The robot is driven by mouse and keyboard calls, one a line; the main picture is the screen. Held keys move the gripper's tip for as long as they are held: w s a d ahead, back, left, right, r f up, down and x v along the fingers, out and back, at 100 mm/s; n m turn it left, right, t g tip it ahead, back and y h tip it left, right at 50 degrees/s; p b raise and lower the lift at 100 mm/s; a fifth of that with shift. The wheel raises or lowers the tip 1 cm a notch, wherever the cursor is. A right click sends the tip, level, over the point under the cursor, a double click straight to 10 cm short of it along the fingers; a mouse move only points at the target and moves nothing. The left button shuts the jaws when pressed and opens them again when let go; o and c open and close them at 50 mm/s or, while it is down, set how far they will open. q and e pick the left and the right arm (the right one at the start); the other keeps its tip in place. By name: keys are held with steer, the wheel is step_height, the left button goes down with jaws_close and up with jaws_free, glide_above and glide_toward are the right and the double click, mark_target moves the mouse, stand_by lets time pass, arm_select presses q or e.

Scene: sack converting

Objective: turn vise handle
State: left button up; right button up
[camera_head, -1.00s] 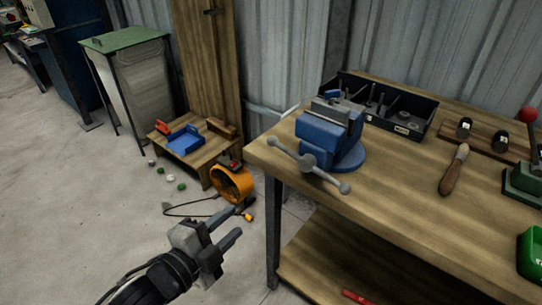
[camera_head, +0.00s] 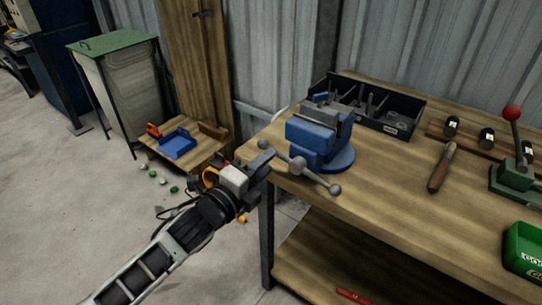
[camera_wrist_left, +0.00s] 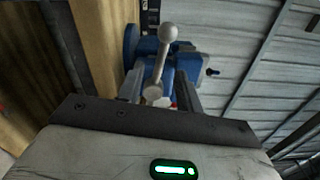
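The blue vise (camera_head: 318,138) stands at the left corner of the wooden workbench (camera_head: 385,205). Its grey vise handle (camera_head: 299,164) is a slanted bar with a ball at each end and a hub in the middle, facing the bench's left front edge. My left gripper (camera_head: 264,158) is at the handle's left end, very close to its ball; I cannot tell whether they touch. In the left wrist view the two fingers stand apart, with the handle (camera_wrist_left: 168,34) and vise (camera_wrist_left: 186,66) seen ahead, beyond and between them. My right gripper is not in view.
A black divided tray (camera_head: 405,125) stands behind the vise. A wooden-handled tool (camera_head: 441,168), a green lever press (camera_head: 514,172) and a green bin (camera_head: 522,250) are to the right. A low wooden stand with a blue tray (camera_head: 177,143) is at the left.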

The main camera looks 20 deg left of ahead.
arm_select(q)
steer(key=shift+x, duration=1.5)
